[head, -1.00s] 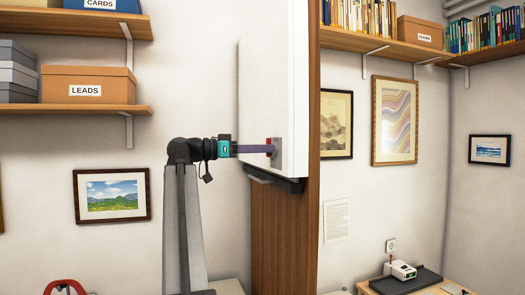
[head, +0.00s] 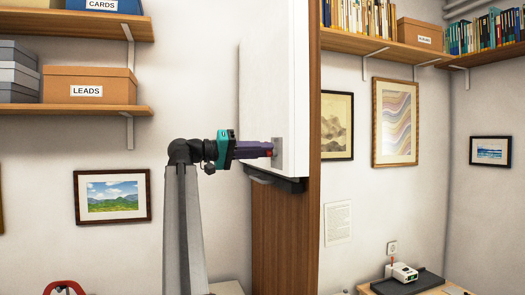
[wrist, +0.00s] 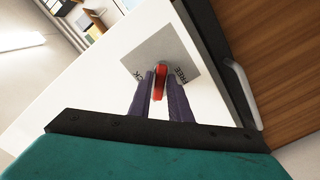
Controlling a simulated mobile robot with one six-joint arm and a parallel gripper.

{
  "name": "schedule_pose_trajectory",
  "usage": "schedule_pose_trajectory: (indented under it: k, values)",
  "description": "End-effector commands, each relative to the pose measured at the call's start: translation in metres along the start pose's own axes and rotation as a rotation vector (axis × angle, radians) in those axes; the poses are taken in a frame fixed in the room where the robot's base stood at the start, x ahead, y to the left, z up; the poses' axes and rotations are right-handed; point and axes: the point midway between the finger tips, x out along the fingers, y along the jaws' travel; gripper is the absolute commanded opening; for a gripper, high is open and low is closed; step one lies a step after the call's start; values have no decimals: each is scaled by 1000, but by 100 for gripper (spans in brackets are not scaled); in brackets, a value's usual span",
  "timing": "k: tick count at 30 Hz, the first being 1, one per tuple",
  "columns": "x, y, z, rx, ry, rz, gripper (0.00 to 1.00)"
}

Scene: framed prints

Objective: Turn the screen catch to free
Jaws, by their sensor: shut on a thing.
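The screen catch is a red lever (wrist: 160,82) on a grey square plate (wrist: 158,50), fixed to the side of a white panel (head: 270,80). My gripper (head: 268,149) reaches the plate from the left, and its purple fingers (wrist: 160,92) are shut on the red lever, one on each side. In the wrist view the plate reads FREE right of the lever; partly hidden letters ending in CK are on its left. In the head view only a little red shows at the fingertips, and the plate (head: 278,147) is seen edge-on.
A dark ledge (head: 276,180) runs under the panel, close below my gripper. A wooden post (head: 283,235) stands behind it. A shelf with a LEADS box (head: 88,85) and a landscape print (head: 112,197) are on the left wall.

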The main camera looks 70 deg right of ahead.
Motion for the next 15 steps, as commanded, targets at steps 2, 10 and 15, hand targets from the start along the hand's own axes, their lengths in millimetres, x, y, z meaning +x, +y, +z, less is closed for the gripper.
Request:
schedule_pose_trajectory:
  k: [2,10,15]
  values:
    - [0,0,-1,-73,3,0,0]
    - [0,-3,-1,-329,3,0,0]
    - [0,-6,0,-484,4,1,0]
